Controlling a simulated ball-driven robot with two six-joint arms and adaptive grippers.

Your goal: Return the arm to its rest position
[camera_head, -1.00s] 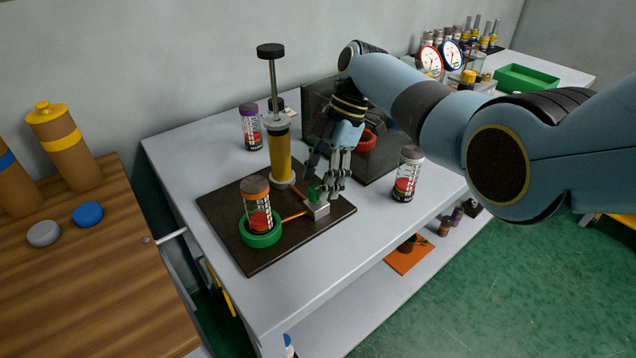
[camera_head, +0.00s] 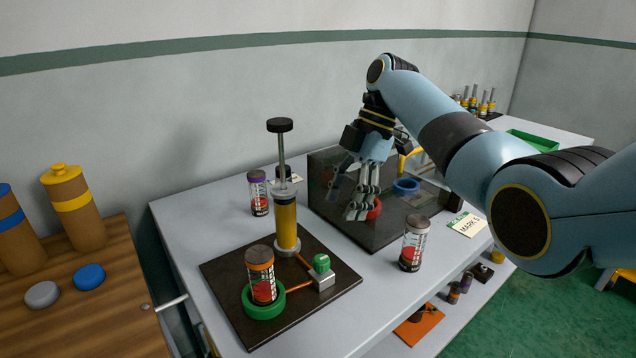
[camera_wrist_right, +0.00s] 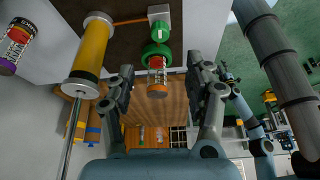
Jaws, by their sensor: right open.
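My right gripper (camera_head: 362,202) is open and empty. In the head view it hangs in the air in front of the dark box, above the table. The black base plate (camera_head: 225,278) stands below and left of it, apart from it. On the plate are a yellow-bodied pump (camera_head: 286,225), a green ring (camera_head: 263,307) with an orange-capped jar (camera_head: 261,275) upright in it, and a small block with a green knob (camera_head: 322,263). In the right wrist view the orange-capped jar (camera_wrist_right: 157,77) appears between the open fingers, farther off. My left gripper is not in view.
The dark box (camera_head: 325,172) holds a red ring and a blue ring (camera_head: 406,186). A wooden table (camera_head: 100,325) is at left. A card (camera_head: 467,224) lies at right.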

